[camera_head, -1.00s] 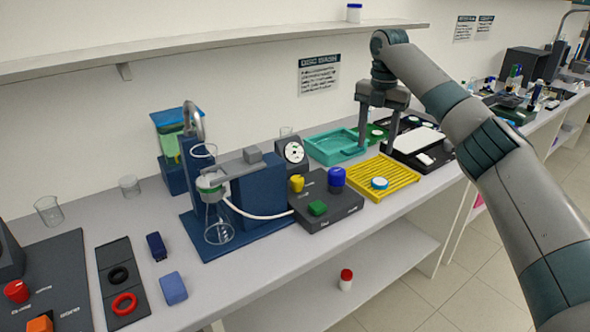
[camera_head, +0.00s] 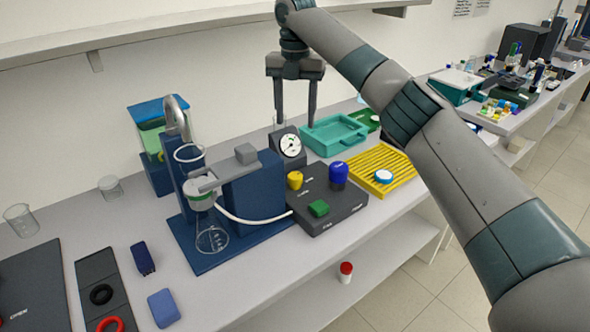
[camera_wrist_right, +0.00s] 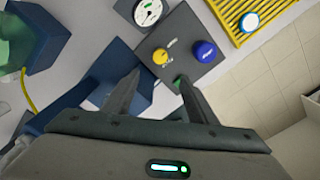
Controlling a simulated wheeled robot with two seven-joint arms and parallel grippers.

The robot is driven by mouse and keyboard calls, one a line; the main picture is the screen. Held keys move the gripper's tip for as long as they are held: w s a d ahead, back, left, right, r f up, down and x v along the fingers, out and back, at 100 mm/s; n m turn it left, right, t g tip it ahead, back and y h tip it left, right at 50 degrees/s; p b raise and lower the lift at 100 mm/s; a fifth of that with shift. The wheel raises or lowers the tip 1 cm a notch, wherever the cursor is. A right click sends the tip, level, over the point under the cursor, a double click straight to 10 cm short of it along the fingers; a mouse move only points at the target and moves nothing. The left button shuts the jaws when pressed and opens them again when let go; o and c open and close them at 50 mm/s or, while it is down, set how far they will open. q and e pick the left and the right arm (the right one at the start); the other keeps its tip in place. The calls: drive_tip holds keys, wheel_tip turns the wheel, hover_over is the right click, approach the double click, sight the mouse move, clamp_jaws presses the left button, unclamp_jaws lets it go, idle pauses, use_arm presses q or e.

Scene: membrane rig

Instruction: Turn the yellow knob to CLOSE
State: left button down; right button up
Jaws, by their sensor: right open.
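The yellow knob (camera_head: 295,180) stands on the dark control box (camera_head: 345,208), left of a blue knob (camera_head: 338,173) and behind a green button (camera_head: 318,208). In the right wrist view the yellow knob (camera_wrist_right: 160,56) shows beyond the fingertips, apart from them. A small mark lies beside it, too small to read. My right gripper (camera_head: 294,118) is open and empty, pointing down above and behind the box near the gauge. Its two fingers also show in the right wrist view (camera_wrist_right: 155,82). My left gripper is not in view.
A round gauge (camera_head: 290,146) stands right behind the yellow knob. The blue filter stand with a flask (camera_head: 212,238) is to the left. A teal tray (camera_head: 333,136) and a yellow rack (camera_head: 395,166) lie to the right. A shelf (camera_head: 150,42) runs along the wall.

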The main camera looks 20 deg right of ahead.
drive_tip(key=f, duration=0.1)
drive_tip(key=p, duration=0.4)
approach(296, 175)
wheel_tip(296, 175, down, 7)
drive_tip(key=shift+r, duration=0.15)
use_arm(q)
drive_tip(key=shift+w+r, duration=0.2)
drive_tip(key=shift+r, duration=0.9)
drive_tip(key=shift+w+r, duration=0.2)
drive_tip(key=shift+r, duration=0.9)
use_arm(e)
drive_tip(key=shift+f, duration=0.85)
drive_tip(key=c, duration=1.1)
